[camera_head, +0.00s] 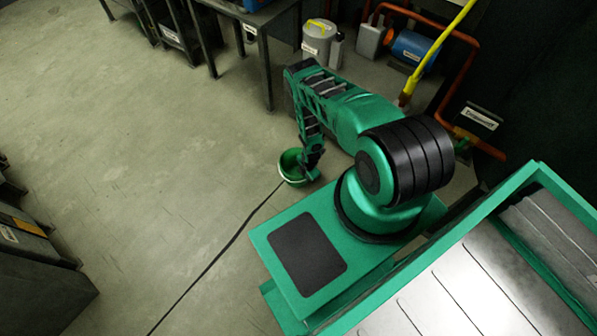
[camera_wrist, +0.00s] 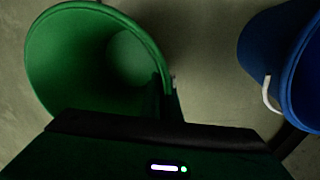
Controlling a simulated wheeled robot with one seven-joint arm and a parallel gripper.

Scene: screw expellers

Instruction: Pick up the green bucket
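The green bucket (camera_head: 289,164) is on the floor in the head view, partly covered by the end of my arm. In the wrist view the green bucket (camera_wrist: 75,60) fills the upper left, and I look into its open mouth. My gripper (camera_head: 313,173) is at the bucket's right rim in the head view. In the wrist view a dark narrow part of my gripper (camera_wrist: 170,104) meets the bucket's right rim. The dark gripper body covers the bottom of that view. Whether the fingers are closed on the rim is too dark to tell.
A blue bucket (camera_wrist: 262,50) with a white handle stands at the right in the wrist view. A grey canister (camera_head: 318,40), a blue cylinder (camera_head: 410,46) and orange pipes (camera_head: 455,85) are at the back. A dark table (camera_head: 262,28) stands behind.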

